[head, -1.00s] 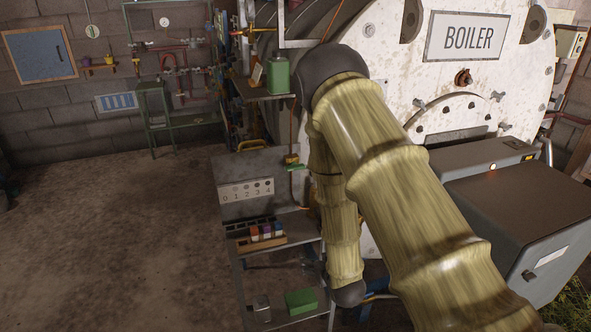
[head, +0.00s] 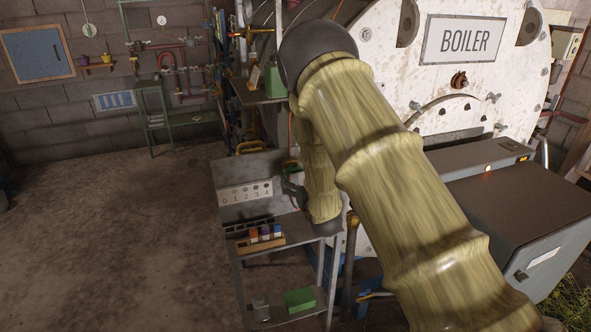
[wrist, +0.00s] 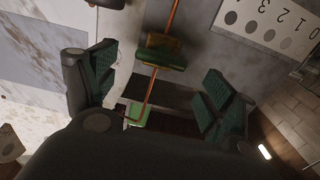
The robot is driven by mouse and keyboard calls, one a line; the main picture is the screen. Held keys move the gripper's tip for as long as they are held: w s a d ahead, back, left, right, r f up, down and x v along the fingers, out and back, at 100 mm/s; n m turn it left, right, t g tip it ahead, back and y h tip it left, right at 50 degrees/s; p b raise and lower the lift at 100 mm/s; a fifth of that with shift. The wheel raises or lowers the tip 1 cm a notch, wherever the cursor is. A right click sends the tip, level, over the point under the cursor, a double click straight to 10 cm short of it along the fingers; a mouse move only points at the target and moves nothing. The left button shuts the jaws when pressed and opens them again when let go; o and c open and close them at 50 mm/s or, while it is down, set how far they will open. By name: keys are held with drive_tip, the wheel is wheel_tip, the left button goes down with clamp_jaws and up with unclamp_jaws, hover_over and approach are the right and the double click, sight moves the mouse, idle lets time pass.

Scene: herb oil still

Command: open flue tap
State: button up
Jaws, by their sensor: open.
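A thin copper pipe (wrist: 148,95) runs through the wrist view, with a green and brass fitting (wrist: 162,56) on it. This fitting may be the flue tap; no label on it is readable. My gripper (wrist: 158,82) is open and empty, with its two green-padded fingers apart. The fitting shows in the gap between the fingers, toward the top of the picture, and appears apart from both. In the head view my gripper (head: 294,191) is beside the numbered panel, and my arm hides most of the area around the fitting.
A panel numbered 0 to 4 (head: 246,193) stands at the back of a grey metal bench. A wooden rack with small coloured blocks (head: 262,242) lies on the bench, and a green box (head: 299,300) is below. The boiler (head: 462,85) is behind my arm. Floor at left is clear.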

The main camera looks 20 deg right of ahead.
sight(294, 171)
drive_tip(key=shift+w+p, duration=0.5)
drive_tip(key=shift+w, duration=1.2)
drive_tip(key=c, duration=1)
